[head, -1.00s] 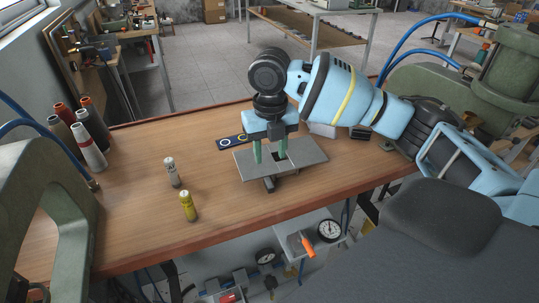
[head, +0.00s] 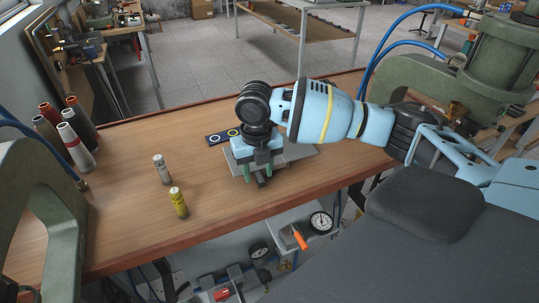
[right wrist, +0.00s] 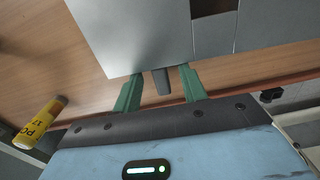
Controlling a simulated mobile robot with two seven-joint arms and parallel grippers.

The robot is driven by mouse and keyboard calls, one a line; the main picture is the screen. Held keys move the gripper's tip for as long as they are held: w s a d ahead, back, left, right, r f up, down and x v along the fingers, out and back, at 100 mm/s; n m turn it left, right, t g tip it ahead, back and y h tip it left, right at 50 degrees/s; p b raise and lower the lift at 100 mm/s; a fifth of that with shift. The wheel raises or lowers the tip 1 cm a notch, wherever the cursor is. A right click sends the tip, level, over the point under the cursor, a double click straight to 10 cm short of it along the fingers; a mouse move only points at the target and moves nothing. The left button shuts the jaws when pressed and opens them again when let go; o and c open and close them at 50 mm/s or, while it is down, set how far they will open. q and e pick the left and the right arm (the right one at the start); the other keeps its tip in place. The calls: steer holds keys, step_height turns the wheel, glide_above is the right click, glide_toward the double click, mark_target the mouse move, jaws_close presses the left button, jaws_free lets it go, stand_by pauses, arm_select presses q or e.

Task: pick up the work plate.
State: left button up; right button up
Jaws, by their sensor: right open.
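The work plate (head: 302,152) is a flat grey plate lying on the wooden bench, partly hidden behind my right gripper in the head view. A short dark handle (head: 262,182) sticks out at its near edge. My right gripper (head: 259,174) points down at that near edge, with its green fingers apart. In the right wrist view the plate (right wrist: 130,38) fills the top middle, and the grey handle (right wrist: 160,82) lies between the open fingers with a gap on each side. Contact cannot be told. My left gripper is not in view.
The bench front between is clear.

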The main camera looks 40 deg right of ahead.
jaws_close()
stand_by(0.4)
steer(key=shift+r, duration=0.2)
step_height(320, 180, up, 3)
steer(key=shift+s+r, duration=0.15)
steer(key=s+a, duration=0.1)
steer(key=s, duration=0.6)
steer(key=s+a+r+p, duration=0.1)
steer(key=s+a, duration=0.1)
steer(key=s, duration=0.6)
steer(key=shift+s+a+r, duration=0.15)
steer(key=shift+a, duration=0.15)
